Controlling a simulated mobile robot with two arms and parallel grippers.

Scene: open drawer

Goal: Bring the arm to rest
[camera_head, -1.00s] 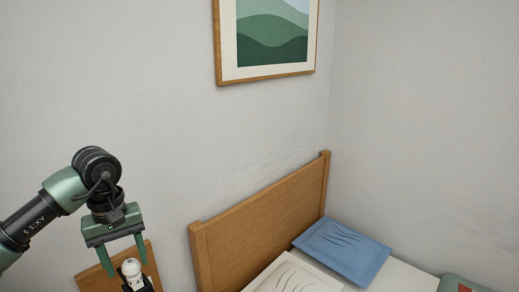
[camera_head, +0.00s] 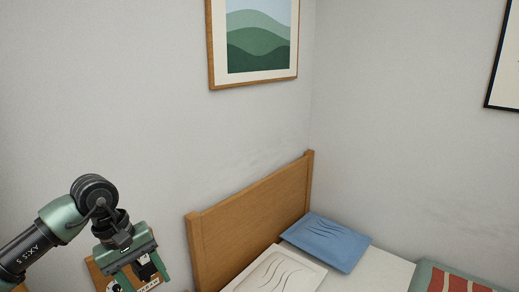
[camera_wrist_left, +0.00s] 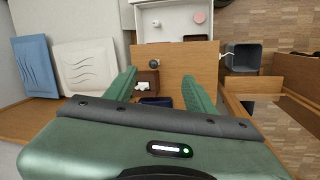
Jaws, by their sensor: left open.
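My left arm comes in from the left in the head view, and its green left gripper (camera_head: 141,277) hangs at the lower left, in front of a wooden surface (camera_head: 97,272). A small black and white thing (camera_head: 148,268) shows between the fingers; I cannot tell what it is. In the left wrist view the gripper (camera_wrist_left: 160,88) is open, its two green fingers wide apart with nothing held. Beyond the fingers lies a wooden top (camera_wrist_left: 185,54), with a white open drawer or tray (camera_wrist_left: 178,28) past it. My right gripper is not in view.
A bed with a wooden headboard (camera_head: 255,215), a blue pillow (camera_head: 328,242) and a white pillow (camera_head: 275,275) stands to the right. A dark bin (camera_wrist_left: 243,60) stands on the wood floor. A framed picture (camera_head: 258,40) hangs on the wall. Air above the bed is clear.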

